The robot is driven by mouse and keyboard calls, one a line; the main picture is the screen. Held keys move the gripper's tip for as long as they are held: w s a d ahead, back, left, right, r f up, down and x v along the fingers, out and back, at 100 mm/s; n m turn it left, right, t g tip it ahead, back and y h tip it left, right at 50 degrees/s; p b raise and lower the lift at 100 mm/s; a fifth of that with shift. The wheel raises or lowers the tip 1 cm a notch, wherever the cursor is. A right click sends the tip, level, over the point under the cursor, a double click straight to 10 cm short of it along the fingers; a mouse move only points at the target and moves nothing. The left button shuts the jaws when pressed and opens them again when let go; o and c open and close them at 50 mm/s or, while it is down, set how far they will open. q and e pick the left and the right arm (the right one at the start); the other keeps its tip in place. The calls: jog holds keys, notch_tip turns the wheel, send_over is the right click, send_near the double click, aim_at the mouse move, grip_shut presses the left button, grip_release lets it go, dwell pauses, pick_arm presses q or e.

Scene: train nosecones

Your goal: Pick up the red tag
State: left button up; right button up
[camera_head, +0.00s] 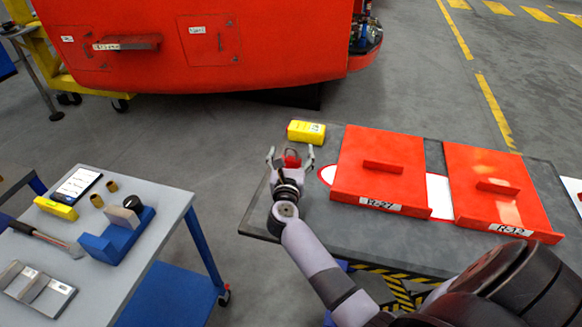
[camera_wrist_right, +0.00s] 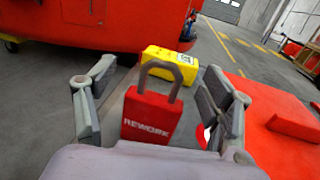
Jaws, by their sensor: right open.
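The red tag (camera_wrist_right: 150,118) is shaped like a padlock with a grey shackle and reads "REWORK". In the right wrist view it stands upright between the fingers of my right gripper (camera_wrist_right: 162,110), with gaps on both sides. In the head view the red tag (camera_head: 291,161) shows small between the fingertips of my right gripper (camera_head: 291,160), at the left end of the dark table. The right gripper is open. Its lower part hides the foot of the tag. My left gripper is not in view.
A yellow box (camera_head: 306,131) sits just behind the tag. Red panels R-27 (camera_head: 382,170) and R-12 (camera_head: 500,190) lie to the right on the dark table (camera_head: 345,225). A grey bench (camera_head: 105,285) with tools stands left. A large red nosecone (camera_head: 270,60) is behind.

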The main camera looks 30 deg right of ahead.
jog(key=shift+c, duration=0.4)
jog(key=c, duration=1.4)
jog(key=shift+r, duration=0.1)
